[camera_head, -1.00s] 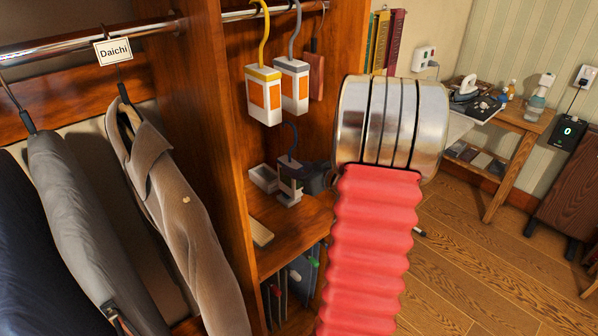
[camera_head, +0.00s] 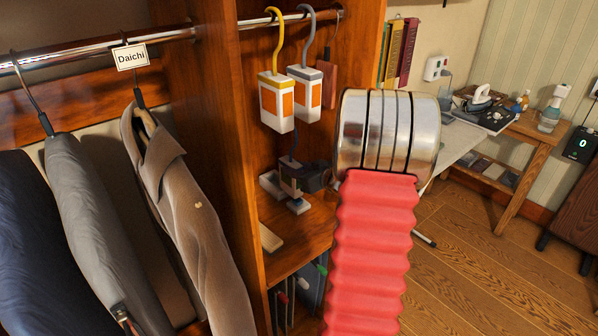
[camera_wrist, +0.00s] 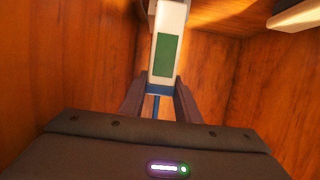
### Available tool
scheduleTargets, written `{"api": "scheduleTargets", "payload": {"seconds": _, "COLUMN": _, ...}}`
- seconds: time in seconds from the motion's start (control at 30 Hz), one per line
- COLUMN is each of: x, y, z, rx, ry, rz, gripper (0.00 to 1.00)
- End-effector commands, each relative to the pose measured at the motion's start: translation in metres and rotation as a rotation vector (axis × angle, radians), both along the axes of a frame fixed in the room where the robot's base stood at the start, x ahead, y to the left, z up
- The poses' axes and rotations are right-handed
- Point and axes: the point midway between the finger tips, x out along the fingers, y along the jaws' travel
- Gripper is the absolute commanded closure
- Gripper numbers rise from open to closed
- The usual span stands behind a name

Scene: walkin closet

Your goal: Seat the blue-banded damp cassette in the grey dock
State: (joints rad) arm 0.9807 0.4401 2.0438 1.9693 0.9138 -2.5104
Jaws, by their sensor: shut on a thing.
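My gripper (camera_head: 294,180) is inside the wooden closet bay, just above the shelf, and partly hidden by my arm. It is shut on the blue-banded cassette (camera_wrist: 167,50). In the wrist view the cassette is white with a green window, and its blue band lies between the fingers (camera_wrist: 160,98). Its dark blue hook (camera_head: 293,146) rises above the gripper in the head view, and its pale lower end (camera_head: 298,206) shows below. A light grey open tray-like piece, apparently the dock (camera_head: 268,184), sits on the shelf just left of and behind the gripper. Whether the cassette touches it cannot be told.
Two white cassettes with orange windows, one yellow-banded (camera_head: 276,103) and one grey-banded (camera_head: 305,94), hang from the rail above. A pale block (camera_head: 270,238) lies at the shelf's front left. An upright panel (camera_head: 232,150) separates the bay from hanging coats (camera_head: 185,200).

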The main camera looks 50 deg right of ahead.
Motion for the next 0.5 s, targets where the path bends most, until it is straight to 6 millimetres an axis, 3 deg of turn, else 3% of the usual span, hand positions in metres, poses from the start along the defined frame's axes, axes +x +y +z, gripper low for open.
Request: {"api": "scheduleTargets", "payload": {"seconds": 0.5, "x": 0.026, "y": -0.003, "z": 0.001, "rx": -0.001, "ry": -0.002, "rz": 0.001, "gripper": 1.00}}
